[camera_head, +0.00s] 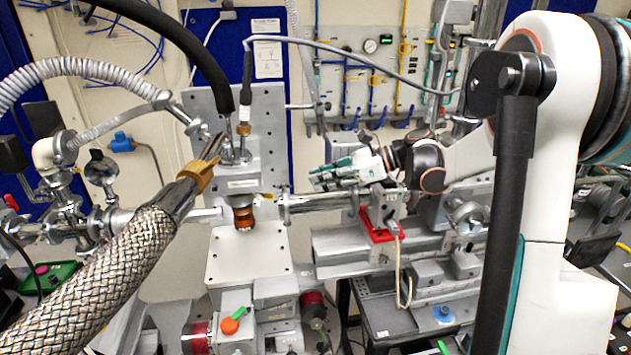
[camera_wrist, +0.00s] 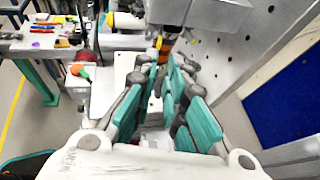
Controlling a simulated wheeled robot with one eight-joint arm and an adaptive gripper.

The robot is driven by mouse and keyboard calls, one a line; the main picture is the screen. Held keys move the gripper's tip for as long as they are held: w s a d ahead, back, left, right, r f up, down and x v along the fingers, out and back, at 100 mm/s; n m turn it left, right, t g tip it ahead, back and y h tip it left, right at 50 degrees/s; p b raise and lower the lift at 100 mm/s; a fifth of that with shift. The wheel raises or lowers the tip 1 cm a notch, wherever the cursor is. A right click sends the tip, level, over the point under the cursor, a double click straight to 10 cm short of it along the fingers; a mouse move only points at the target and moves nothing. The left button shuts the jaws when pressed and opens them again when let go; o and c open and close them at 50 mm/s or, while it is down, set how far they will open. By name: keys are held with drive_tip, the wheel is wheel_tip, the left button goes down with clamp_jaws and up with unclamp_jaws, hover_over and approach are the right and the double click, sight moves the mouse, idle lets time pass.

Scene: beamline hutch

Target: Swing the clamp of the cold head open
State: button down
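The cold head (camera_head: 240,170) is a grey metal block with fittings on top, standing on the upright perforated plate in the middle of the head view. Below it is a copper-orange banded neck (camera_head: 243,212), which also shows beyond my fingertips in the wrist view (camera_wrist: 165,44). I cannot clearly pick out the clamp. My gripper (camera_head: 314,180) has teal-padded fingers and points left toward the cold head from its right side. In the wrist view the fingertips (camera_wrist: 163,68) lie close together in front of the neck. No held object shows, and whether they touch anything is unclear.
A thick braided hose (camera_head: 110,265) crosses the left foreground. A black hose (camera_head: 190,50) arches above the cold head. A steel tube runs beneath my gripper to a rail stage with a red bracket (camera_head: 380,228). A bare metal plate (camera_head: 250,255) lies below the neck.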

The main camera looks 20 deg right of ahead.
sight(285, 200)
wheel_tip(285, 200, down, 6)
drive_tip(key=a+n+t+b, duration=0.1)
drive_tip(key=n+t+b, duration=0.55)
drive_tip(key=n, duration=0.75)
drive_tip(key=x, duration=0.9)
drive_tip(key=shift+w+a+r+b, duration=0.1)
drive_tip(key=shift+a+r+b, duration=0.2)
drive_tip(key=shift+a+r, duration=0.1)
drive_tip(key=shift+t, duration=0.25)
drive_tip(key=shift+s+a+f+m+t+h, duration=0.1)
drive_tip(key=shift+s+a+m+t+h, duration=0.1)
drive_tip(key=shift+s+m+t+h, duration=0.25)
drive_tip(key=shift+s+a+m+t+h, duration=0.15)
drive_tip(key=shift+s+a+m+h, duration=0.1)
drive_tip(key=shift+s, duration=0.3)
drive_tip(key=s+a+m+t+h+b, duration=0.1)
drive_tip(key=s+a+m+t+h, duration=0.1)
drive_tip(key=s+a, duration=0.5)
drive_tip(key=shift+s+a+m+h+b, duration=0.35)
drive_tip(key=shift+a+m+h, duration=0.25)
drive_tip(key=shift+h, duration=0.6)
